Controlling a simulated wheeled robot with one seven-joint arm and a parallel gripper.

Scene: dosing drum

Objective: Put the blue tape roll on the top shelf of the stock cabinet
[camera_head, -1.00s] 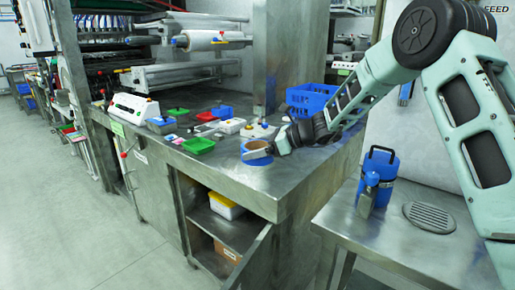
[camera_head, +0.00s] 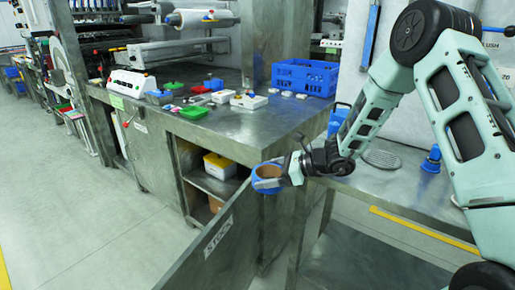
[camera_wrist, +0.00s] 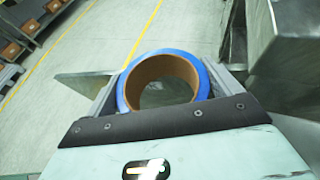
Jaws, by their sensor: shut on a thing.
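The blue tape roll (camera_head: 268,178) with its brown core is held in my gripper (camera_head: 278,179), in front of the workbench and beside the open cabinet door. The wrist view shows the roll (camera_wrist: 127,92) between the two fingers of my gripper (camera_wrist: 165,85). The stock cabinet (camera_head: 186,152) is under the bench; its door (camera_head: 228,235), marked STOCK, stands open toward the camera. On its top shelf (camera_head: 205,184) is a white bin with a yellow rim (camera_head: 220,166). A brown box (camera_head: 215,204) shows partly on the level below, mostly hidden by the door.
The bench top holds a blue crate (camera_head: 305,77), a green tray (camera_head: 194,113) and several small items. A lower side table (camera_head: 385,200) stands to the right. The open door's upper edge is close to the roll. The floor at left is clear.

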